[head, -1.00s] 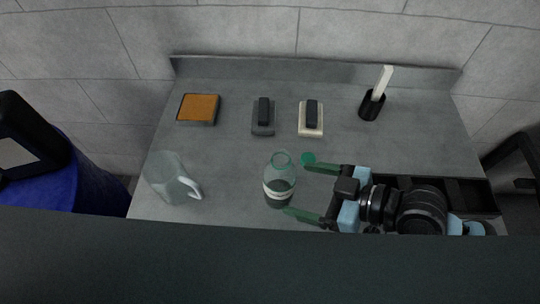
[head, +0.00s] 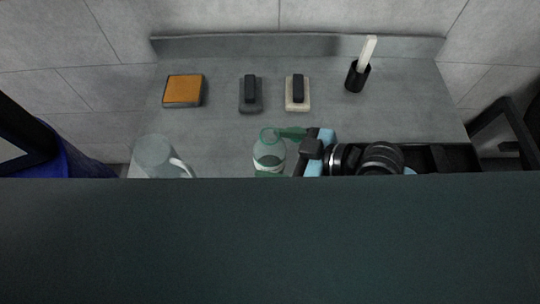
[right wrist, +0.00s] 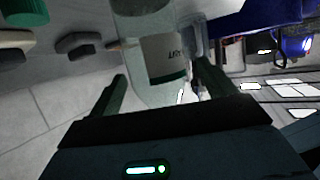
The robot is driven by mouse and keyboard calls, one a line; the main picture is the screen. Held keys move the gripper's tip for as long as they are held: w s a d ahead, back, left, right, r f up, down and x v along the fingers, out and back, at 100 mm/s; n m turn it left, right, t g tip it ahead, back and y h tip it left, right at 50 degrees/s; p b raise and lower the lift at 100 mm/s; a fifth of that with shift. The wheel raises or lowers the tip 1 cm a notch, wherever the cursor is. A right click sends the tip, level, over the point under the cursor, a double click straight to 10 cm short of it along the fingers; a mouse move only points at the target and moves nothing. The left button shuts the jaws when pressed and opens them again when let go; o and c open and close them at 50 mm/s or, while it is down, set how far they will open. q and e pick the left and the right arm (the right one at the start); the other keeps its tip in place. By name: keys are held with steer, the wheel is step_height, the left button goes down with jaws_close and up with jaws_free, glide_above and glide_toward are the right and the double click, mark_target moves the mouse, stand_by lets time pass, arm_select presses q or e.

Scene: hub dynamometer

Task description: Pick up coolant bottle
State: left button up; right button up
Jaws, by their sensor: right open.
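The coolant bottle (head: 269,156), clear greenish with a pale label band and an open round mouth, stands upright on the grey bench. Its lower part is hidden by a dark edge in the head view. My right gripper (head: 272,153) reaches in from the right, jaws open, with one green finger behind the bottle and the other mostly hidden in front. In the right wrist view the bottle (right wrist: 160,52) lies between the two spread fingers of the gripper (right wrist: 160,75); contact cannot be told. My left gripper is not in view.
A clear jug (head: 155,157) stands left of the bottle. An orange-topped pad (head: 183,90), a dark block (head: 250,95), a pale block (head: 297,94) and a black holder (head: 357,77) line the back. A green round piece (right wrist: 24,12) shows in the wrist view.

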mark_target(262, 148)
steer(key=x, duration=0.3)
steer(key=shift+w+a+r, duration=0.15)
steer(key=shift+w+a, duration=0.05)
steer(key=shift+w, duration=0.1)
steer(key=shift+a, duration=0.2)
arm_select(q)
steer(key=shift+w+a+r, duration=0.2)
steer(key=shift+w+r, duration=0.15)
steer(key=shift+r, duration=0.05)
arm_select(e)
steer(key=shift+c, duration=0.2)
steer(key=c, duration=1.1)
